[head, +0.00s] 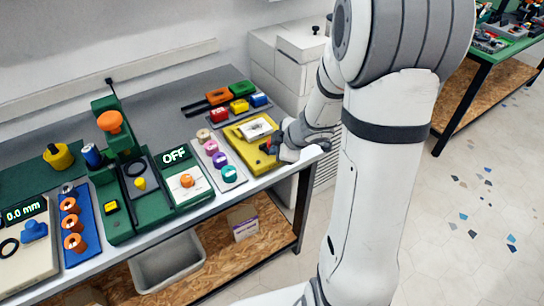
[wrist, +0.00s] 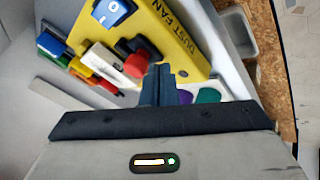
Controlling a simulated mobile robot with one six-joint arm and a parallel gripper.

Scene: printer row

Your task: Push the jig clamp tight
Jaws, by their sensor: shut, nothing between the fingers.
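The jig is a yellow plate (head: 252,156) near the right end of the bench; its yellow plate (wrist: 185,45) also fills the top of the wrist view, with "DUST FAN" lettering. A white block (head: 256,128) lies on it. The clamp shows in the wrist view as a black piece with a red end (wrist: 137,64), close to the white block (wrist: 105,60). My gripper (head: 275,144) is shut and empty at the plate's right side. In the wrist view its fingertips (wrist: 164,72) are just beside the red end; whether they touch it I cannot tell.
A blue rocker switch (wrist: 113,12) sits on the plate. A strip of coloured buttons (head: 212,150) lies left of the jig. Coloured blocks (head: 238,106) stand behind it. A green press (head: 125,165) and an "OFF" panel (head: 176,156) stand further left.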

